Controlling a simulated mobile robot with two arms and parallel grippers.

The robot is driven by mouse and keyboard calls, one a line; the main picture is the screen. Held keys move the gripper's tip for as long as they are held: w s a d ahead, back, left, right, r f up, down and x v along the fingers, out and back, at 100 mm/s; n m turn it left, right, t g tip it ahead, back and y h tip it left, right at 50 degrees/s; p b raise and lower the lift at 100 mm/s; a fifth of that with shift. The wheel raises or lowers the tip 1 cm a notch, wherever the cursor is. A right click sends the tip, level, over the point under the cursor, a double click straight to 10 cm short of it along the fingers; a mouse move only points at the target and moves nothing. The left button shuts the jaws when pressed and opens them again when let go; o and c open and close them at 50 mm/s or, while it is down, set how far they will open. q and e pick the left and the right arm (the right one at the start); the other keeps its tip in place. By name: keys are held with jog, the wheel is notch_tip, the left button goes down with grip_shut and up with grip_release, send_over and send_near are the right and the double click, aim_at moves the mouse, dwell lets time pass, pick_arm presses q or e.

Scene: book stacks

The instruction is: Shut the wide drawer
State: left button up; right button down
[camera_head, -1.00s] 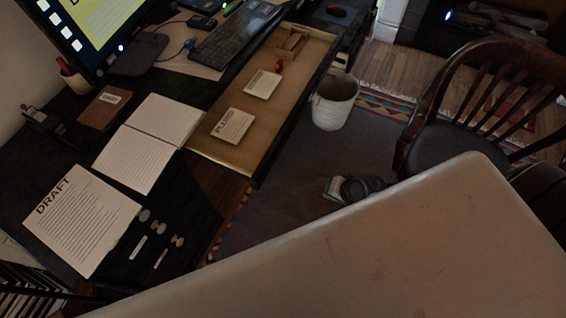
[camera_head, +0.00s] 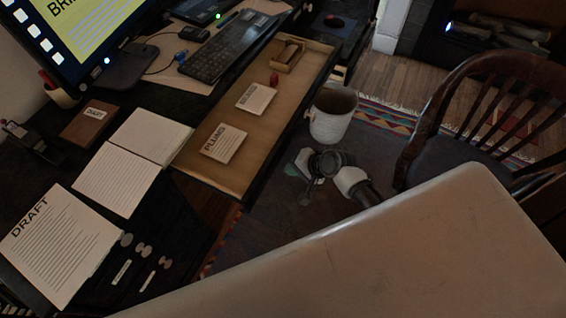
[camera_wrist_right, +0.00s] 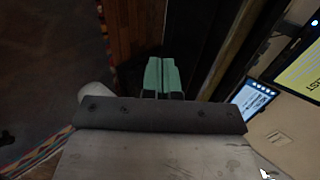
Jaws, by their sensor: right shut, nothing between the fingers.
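The wide drawer (camera_head: 222,180) is pulled out from under the desk, with a tan inside and a dark front along its right side. In it lie two paper cards, a small red object and a small wooden tray. My right gripper (camera_head: 303,163) has green fingertips. It is out over the floor, to the right of the drawer front, apart from it in the head view. In the right wrist view its fingertips (camera_wrist_right: 162,74) are pressed together with nothing between them. Dark furniture edges lie right of the fingertips there. My left gripper is not in view.
A white bin (camera_head: 332,115) stands on the floor close to the drawer's right side. A wooden chair (camera_head: 440,130) is at the right. The desk holds a monitor, keyboard (camera_head: 232,48), open notebook (camera_head: 120,178) and draft sheet (camera_head: 60,245). Dark floor lies between drawer and chair.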

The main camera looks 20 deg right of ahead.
aim_at(275, 164)
jog(key=shift+w+a+r, duration=0.2)
jog(key=shift+w+a, duration=0.75)
jog(key=shift+w, duration=0.25)
jog(key=shift+a, duration=0.1)
